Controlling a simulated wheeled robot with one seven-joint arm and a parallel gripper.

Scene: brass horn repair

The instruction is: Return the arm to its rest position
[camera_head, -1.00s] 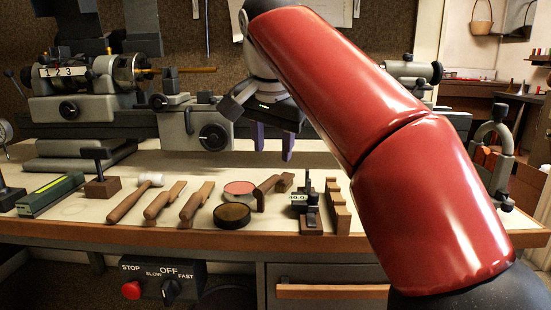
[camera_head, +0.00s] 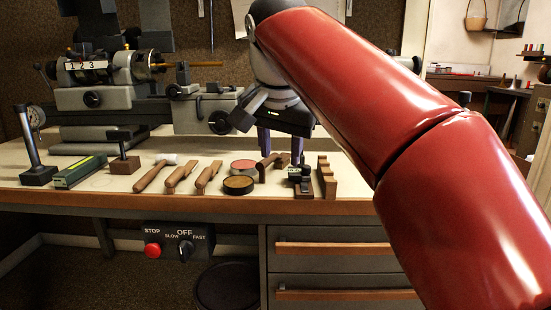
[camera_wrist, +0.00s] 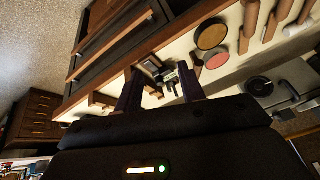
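My gripper (camera_head: 281,141) hangs over the back part of the workbench (camera_head: 70,205), below my red arm. Its two dark fingers point down and stand apart. In the wrist view, my gripper (camera_wrist: 160,88) shows a gap between the fingers with nothing held. A small dark tool or gauge (camera_wrist: 160,72) shows beyond the fingertips, on the bench. My arm hides the right part of the bench in the head view.
A lathe (camera_head: 110,85) stands along the back. A white-headed mallet (camera_head: 155,175), wooden-handled tools (camera_head: 180,177), two round tins (camera_head: 238,184), a notched wooden block (camera_head: 327,178) and a dial gauge stand (camera_head: 35,150) occupy the bench. Drawers (camera_head: 335,249) and a control box (camera_head: 180,240) sit below.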

